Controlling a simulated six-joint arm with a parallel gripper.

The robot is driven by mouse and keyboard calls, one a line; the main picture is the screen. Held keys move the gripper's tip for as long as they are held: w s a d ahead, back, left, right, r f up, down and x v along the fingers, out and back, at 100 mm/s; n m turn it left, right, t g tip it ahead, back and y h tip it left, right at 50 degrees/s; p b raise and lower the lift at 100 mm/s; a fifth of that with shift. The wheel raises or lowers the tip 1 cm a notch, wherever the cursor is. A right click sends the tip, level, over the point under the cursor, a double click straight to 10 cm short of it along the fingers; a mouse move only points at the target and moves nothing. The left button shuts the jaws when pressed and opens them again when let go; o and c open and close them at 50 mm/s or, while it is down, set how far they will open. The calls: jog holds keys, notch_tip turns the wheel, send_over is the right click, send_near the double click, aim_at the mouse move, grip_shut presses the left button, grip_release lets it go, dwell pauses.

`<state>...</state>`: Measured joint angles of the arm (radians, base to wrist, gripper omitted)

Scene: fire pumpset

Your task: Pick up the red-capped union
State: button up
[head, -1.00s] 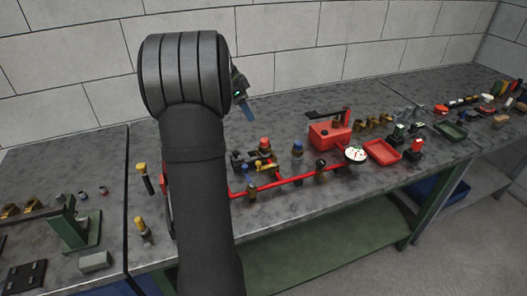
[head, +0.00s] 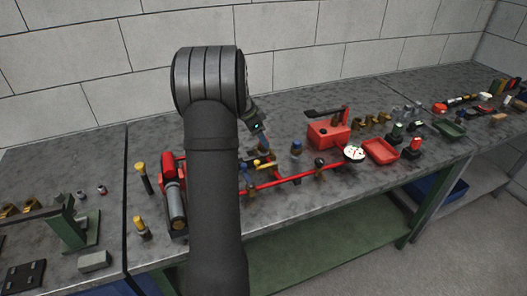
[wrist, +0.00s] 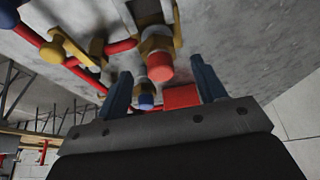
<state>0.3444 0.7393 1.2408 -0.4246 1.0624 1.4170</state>
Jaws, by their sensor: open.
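The red-capped union, a brass fitting with a red cap (wrist: 159,66), shows in the wrist view between and ahead of my fingertips. In the head view its cap is hidden behind my gripper (head: 262,143). My gripper is open, with its two blue fingers (wrist: 161,72) apart and nothing between them. It points down toward the brass fittings on the bench, and the cap lies beyond the finger ends. I cannot tell the exact gap to the cap.
A blue-capped fitting (head: 297,149) stands just right of my gripper. A red pipe (head: 285,182) runs in front, with a white gauge (head: 354,153) at its right end. A red box (head: 327,135) stands behind. A red tray (head: 381,151) lies further right.

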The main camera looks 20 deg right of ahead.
aim_at(264, 149)
jog(key=x, duration=0.3)
jog(key=shift+d+f, duration=0.1)
jog(key=shift+d, duration=0.05)
grip_shut()
jog(key=shift+r, duration=0.25)
